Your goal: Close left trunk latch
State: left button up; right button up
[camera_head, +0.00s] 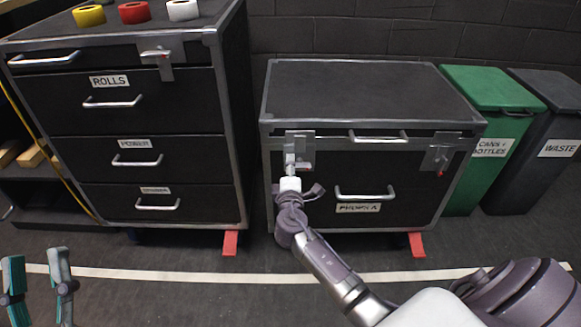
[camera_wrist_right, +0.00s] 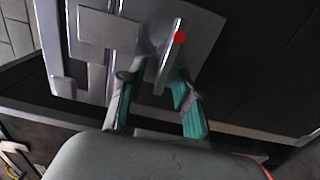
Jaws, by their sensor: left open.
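The black trunk (camera_head: 375,85) with grey metal edges stands at centre right in the head view, its lid down. Its left latch (camera_head: 298,141) is on the front, partly hidden by my right gripper (camera_head: 292,184). In the right wrist view the latch plate (camera_wrist_right: 105,28) is at top left, with a grey lever (camera_wrist_right: 169,62) bearing a red dot. My right gripper's teal-padded fingers (camera_wrist_right: 158,82) are apart, one on each side of the lever's lower end; contact is unclear. My left gripper (camera_head: 38,268) is open and empty at the lower left, far from the trunk.
The trunk's right latch (camera_head: 441,156) has a red dot, and a handle (camera_head: 364,192) is on the front. A drawer cabinet (camera_head: 150,110) with tape rolls on top stands left. Green (camera_head: 490,90) and dark (camera_head: 550,95) bins stand right. Floor in front is clear.

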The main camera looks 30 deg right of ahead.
jog(key=v, duration=1.2)
